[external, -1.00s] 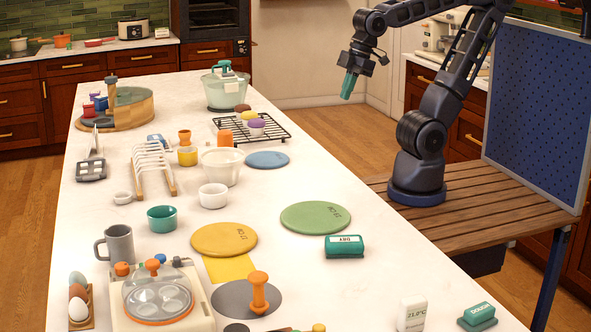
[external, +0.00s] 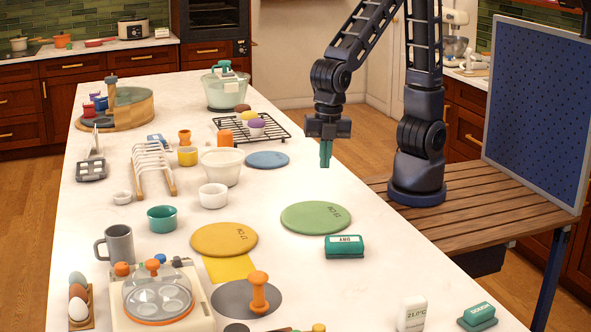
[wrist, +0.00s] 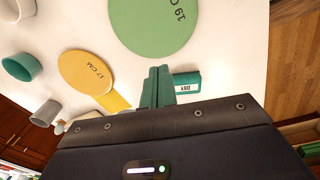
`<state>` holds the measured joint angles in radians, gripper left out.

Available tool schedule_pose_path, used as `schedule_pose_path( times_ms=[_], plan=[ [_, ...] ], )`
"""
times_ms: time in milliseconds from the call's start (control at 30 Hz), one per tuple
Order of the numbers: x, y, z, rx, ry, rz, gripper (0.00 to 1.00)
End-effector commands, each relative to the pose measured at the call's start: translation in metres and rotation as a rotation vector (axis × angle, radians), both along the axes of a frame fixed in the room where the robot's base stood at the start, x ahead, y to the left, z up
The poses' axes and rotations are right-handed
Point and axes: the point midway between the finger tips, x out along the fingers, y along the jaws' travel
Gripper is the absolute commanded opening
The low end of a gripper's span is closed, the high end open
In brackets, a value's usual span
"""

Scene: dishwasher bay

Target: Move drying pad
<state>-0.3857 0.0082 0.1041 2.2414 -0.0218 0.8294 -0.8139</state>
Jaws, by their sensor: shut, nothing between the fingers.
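No object is clearly marked as a drying pad. A teal block (external: 344,246) with a white label, hard to read, lies on the counter in front of the green round disc (external: 315,217). A yellow square sheet (external: 229,270) lies partly hidden by the yellow round disc (external: 223,239). A blue disc (external: 267,159) lies farther back. My gripper (external: 325,158) points down, shut and empty, above the counter's right edge beyond the green disc. In the wrist view its shut teal fingers (wrist: 158,82) appear between the yellow disc (wrist: 85,72) and the labelled block (wrist: 187,83).
A wire rack (external: 252,130) with small items stands at the back. White bowls (external: 222,166) and a slatted white rack (external: 152,166) fill the middle left. A lidded appliance (external: 158,299) stands in front. The counter right of the green disc is clear.

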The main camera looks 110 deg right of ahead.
Motion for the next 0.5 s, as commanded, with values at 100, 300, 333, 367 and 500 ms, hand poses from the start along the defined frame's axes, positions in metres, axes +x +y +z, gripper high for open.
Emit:
schedule_pose_path(
  times_ms=[100, 300, 333, 367, 500],
  plan=[
    [0.006, 0.028, -0.023, -0.013, 0.031, 0.114, 0.00],
    [0.009, 0.054, -0.045, -0.023, 0.055, 0.231, 0.00],
    [0.010, 0.056, -0.046, -0.023, 0.057, 0.240, 0.00],
    [0.010, 0.058, -0.048, -0.024, 0.059, 0.246, 0.00],
    [0.010, 0.060, -0.056, -0.025, 0.062, 0.256, 0.00]
  ],
)
